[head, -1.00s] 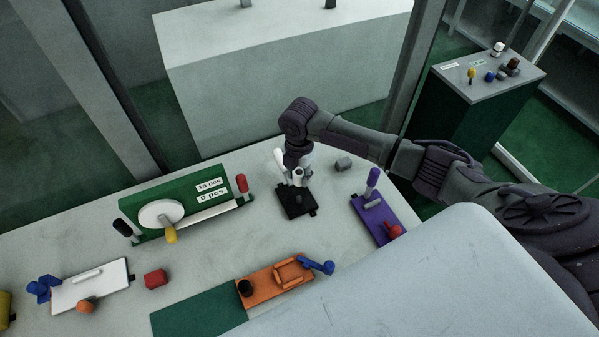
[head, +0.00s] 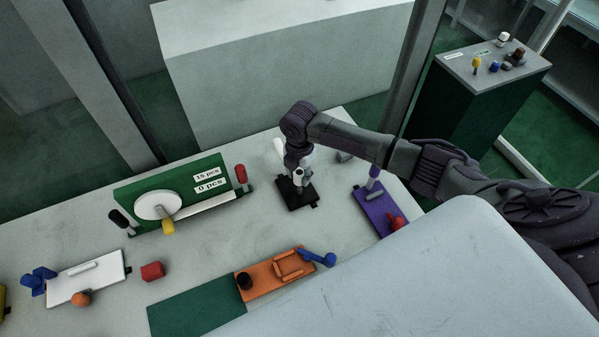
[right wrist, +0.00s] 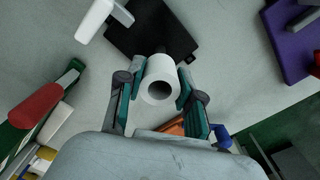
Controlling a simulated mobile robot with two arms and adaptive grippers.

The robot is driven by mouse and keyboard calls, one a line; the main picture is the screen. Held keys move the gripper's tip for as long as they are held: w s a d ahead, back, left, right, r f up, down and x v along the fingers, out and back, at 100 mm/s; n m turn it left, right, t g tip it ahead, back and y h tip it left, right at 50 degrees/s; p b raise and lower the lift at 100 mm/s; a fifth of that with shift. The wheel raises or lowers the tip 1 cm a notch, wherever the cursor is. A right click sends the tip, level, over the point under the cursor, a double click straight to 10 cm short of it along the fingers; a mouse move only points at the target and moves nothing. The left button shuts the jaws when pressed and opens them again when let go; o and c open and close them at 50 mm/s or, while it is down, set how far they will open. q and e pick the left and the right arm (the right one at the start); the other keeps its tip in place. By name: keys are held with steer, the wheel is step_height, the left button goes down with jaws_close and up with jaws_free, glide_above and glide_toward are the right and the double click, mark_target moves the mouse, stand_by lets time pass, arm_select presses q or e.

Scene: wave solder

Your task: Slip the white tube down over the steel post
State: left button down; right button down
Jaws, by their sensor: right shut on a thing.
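My right gripper (right wrist: 160,88) is shut on the white tube (right wrist: 159,75), one finger on each side. The tube's open end and dark bore face the wrist camera. In the head view the gripper (head: 299,180) is over the black base plate (head: 306,199), which also shows behind the tube in the right wrist view (right wrist: 150,32). I cannot make out the steel post; the tube and gripper may hide it. I cannot tell whether the tube is around it. My left gripper is not in view.
A white upright piece (head: 278,146) stands close left of the gripper. A grey block (head: 345,157) is behind my arm. A purple fixture (head: 378,212) is right, an orange tray (head: 268,279) in front, and a green counting stand (head: 190,176) left.

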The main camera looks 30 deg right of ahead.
steer(key=shift+f, duration=0.15)
stand_by(0.5)
steer(key=shift+f+b, duration=0.95)
steer(key=shift+f, duration=0.6)
steer(key=shift+f+b, duration=1.15)
steer(key=shift+f, duration=0.65)
stand_by(1.0)
steer(key=c, duration=0.7)
jaws_free()
steer(key=shift+r, duration=0.1)
